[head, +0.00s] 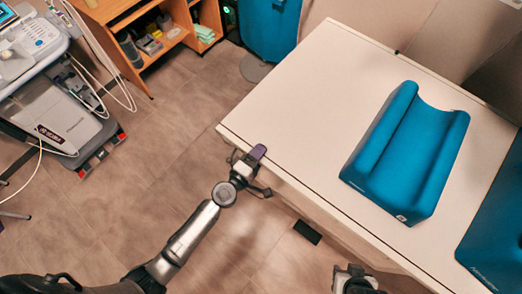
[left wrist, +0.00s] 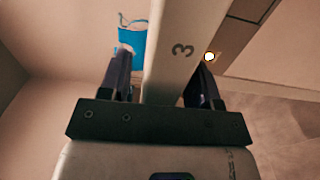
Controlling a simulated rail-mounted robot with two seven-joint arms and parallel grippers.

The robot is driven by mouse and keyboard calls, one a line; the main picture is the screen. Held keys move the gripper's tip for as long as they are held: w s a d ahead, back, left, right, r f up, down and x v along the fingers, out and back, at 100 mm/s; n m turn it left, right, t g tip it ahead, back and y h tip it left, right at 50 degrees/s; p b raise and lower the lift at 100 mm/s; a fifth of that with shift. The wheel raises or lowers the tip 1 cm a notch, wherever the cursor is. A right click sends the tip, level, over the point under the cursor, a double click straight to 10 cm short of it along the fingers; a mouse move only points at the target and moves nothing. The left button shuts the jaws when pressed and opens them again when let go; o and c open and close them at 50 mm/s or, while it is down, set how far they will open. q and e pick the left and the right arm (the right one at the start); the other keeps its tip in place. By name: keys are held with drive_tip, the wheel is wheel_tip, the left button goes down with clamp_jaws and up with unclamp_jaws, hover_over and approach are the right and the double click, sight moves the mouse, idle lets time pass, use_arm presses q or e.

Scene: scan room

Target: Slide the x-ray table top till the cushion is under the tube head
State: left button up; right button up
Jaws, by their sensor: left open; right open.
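The white x-ray table top (head: 300,100) fills the right half of the head view. The blue cushion (head: 405,150), with a hollow along its top, lies on it. My left gripper (head: 260,172) is open at the table top's near left edge. Contact with the strip cannot be told. My right gripper (head: 355,281) shows partly at the bottom, below the near edge, open. The tube head is not in view.
A blue mat (head: 500,225) lies at the right end of the table. A medical cart (head: 55,95) stands at the far left, with cables hanging. A wooden shelf unit (head: 150,35) and a blue bin (head: 270,25) stand at the back. Tiled floor (head: 150,180) is open left of the table.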

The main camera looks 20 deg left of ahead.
use_arm(q)
drive_tip(key=shift+w+d, duration=0.15)
drive_tip(key=shift+w, duration=0.25)
clamp_jaws()
idle(0.4)
